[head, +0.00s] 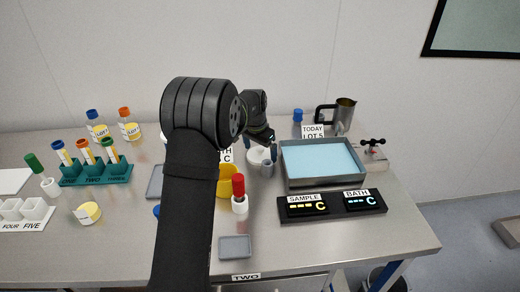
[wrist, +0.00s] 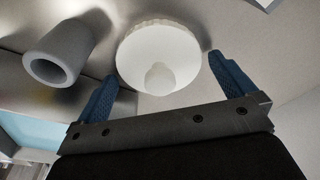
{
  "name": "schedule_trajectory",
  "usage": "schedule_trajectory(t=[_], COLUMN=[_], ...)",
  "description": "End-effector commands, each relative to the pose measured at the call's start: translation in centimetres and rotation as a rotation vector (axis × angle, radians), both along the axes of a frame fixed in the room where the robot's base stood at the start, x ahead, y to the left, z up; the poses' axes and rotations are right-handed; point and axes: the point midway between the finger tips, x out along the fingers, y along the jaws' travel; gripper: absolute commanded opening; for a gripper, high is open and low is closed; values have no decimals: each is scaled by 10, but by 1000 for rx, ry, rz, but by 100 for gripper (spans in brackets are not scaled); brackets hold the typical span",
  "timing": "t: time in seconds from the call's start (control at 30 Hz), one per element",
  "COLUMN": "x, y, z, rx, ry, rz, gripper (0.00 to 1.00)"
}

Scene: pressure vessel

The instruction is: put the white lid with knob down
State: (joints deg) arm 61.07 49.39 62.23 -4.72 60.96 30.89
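The white lid with knob (wrist: 158,45) fills the upper middle of the wrist view, its knob (wrist: 160,78) facing my gripper. In the head view the lid (head: 257,155) appears to lie on the steel table, left of the blue bath, partly hidden by my gripper. My gripper (wrist: 162,68) is open. Its two blue fingers stand wide apart, one on each side of the knob, with clear gaps and nothing held. In the head view the gripper (head: 262,138) is above and close to the lid.
A grey hollow cylinder (wrist: 58,55) stands close beside the lid; it also shows in the head view (head: 267,169). The bath tray (head: 322,187) is just right. A red-capped vial (head: 239,195) and yellow ring (head: 224,181) are nearby.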

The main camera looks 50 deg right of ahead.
Motion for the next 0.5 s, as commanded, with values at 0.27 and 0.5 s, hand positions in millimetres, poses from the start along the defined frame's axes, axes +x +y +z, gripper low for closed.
schedule_trajectory(t=[0.27, 0.5], x=[1, 1], y=[2, 10], z=[18, 70], rx=[-2, -3], ry=[-1, -2], rz=[0, 0], gripper=[100, 100])
